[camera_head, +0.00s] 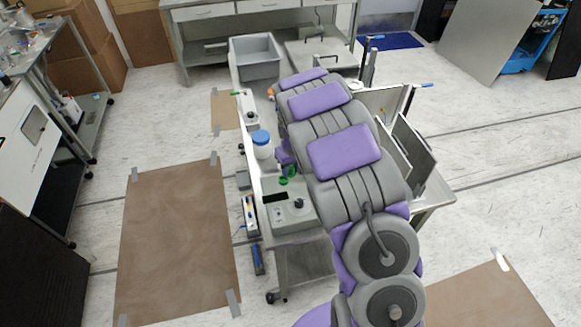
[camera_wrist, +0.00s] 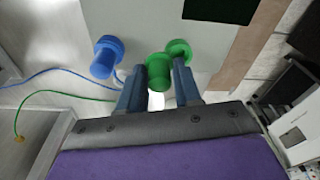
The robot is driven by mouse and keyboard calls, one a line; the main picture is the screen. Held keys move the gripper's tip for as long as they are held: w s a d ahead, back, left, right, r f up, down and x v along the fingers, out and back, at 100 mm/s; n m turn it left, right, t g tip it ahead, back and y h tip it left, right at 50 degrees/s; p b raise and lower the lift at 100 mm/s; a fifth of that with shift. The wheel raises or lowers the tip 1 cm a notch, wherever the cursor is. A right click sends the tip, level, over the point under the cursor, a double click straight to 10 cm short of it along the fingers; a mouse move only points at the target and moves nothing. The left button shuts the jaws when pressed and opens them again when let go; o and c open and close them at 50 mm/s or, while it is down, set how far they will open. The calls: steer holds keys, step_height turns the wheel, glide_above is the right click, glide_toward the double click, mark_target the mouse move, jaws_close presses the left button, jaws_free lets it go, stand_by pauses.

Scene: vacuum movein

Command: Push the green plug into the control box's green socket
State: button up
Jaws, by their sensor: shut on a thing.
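My gripper (camera_wrist: 158,66) is shut on the green plug (camera_wrist: 158,75), a short green cylinder between its two blue-grey fingers in the wrist view. The green socket (camera_wrist: 180,48), a round green rim, is just behind and right of the plug and partly covered by it. I cannot tell how far the plug is in. The control box's pale face (camera_wrist: 215,42) lies behind them. In the head view, the control box (camera_head: 290,217) stands on the bench with a dark display and a knob. Green parts (camera_head: 288,171) show at its back edge; my arm hides much nearby.
A blue plug (camera_wrist: 105,58) is left of the green one in the wrist view. A blue cable and a green cable (camera_wrist: 62,94) run left. In the head view, a blue-lidded jar (camera_head: 261,145) and a grey bin (camera_head: 255,64) stand farther back on the bench.

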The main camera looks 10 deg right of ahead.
steer(key=shift+a+f, duration=0.2)
steer(key=shift+a, duration=1.25)
steer(key=shift+d+f, duration=0.15)
steer(key=shift+d, duration=0.2)
steer(key=shift+a+f, duration=0.1)
steer(key=shift+a, duration=0.05)
steer(key=shift+a, duration=0.3)
steer(key=shift+d+f, duration=0.1)
steer(key=shift+f, duration=0.4)
stand_by(1.4)
